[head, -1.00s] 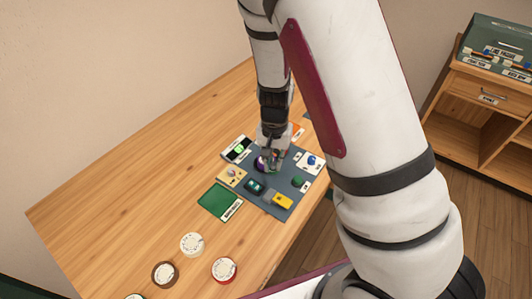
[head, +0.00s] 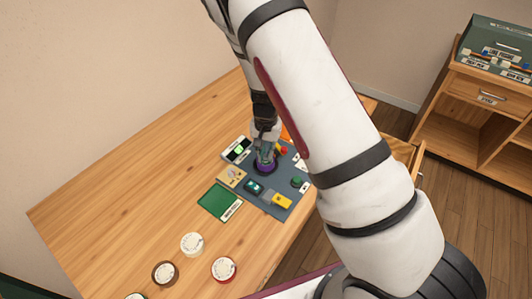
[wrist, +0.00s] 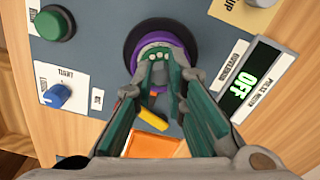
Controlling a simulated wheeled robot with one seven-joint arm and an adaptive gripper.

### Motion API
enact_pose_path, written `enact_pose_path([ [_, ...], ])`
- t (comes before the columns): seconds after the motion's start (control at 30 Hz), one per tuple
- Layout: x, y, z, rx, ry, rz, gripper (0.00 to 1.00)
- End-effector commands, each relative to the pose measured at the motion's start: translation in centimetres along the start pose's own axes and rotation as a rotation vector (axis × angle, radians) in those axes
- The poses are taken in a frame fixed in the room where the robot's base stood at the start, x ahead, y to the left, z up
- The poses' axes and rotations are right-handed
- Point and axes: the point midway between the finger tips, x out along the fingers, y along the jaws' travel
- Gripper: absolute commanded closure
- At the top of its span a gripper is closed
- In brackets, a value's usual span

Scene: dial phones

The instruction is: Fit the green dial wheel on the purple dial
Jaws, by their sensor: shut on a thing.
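The purple dial (head: 265,167) stands on the grey panel (head: 238,187), on a dark round base. In the wrist view the purple dial (wrist: 152,38) is at the top centre, partly covered by the fingers. My gripper (head: 268,153) is over it, pointing down. The exact contact is hidden by the fingertips.
White (head: 191,244), brown (head: 165,273) and red (head: 224,270) wheels lie on the table. A green square mat (head: 218,201) is beside the panel. The panel bears a green button (wrist: 54,23), a blue knob (wrist: 58,96) and an OFF display (wrist: 247,88). The table's left is clear.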

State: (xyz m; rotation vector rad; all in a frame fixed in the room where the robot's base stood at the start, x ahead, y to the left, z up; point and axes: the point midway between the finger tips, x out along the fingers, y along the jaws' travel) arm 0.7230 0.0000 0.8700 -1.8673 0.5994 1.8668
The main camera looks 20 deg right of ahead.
Motion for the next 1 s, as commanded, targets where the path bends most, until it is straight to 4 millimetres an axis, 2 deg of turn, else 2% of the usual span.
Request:
enact_pose_path([
  [0.57, 1.6, 0.1, 0.2, 0.0, -0.004, 0.005, 1.0],
  [0.6, 1.6, 0.1, 0.2, 0.0, -0.004, 0.005, 0.81],
  [0.67, 1.7, 0.1, 0.2, -0.001, -0.004, 0.005, 0.67],
  [1.0, 1.6, 0.2, 0.2, 0.0, -0.006, 0.006, 0.67],
])
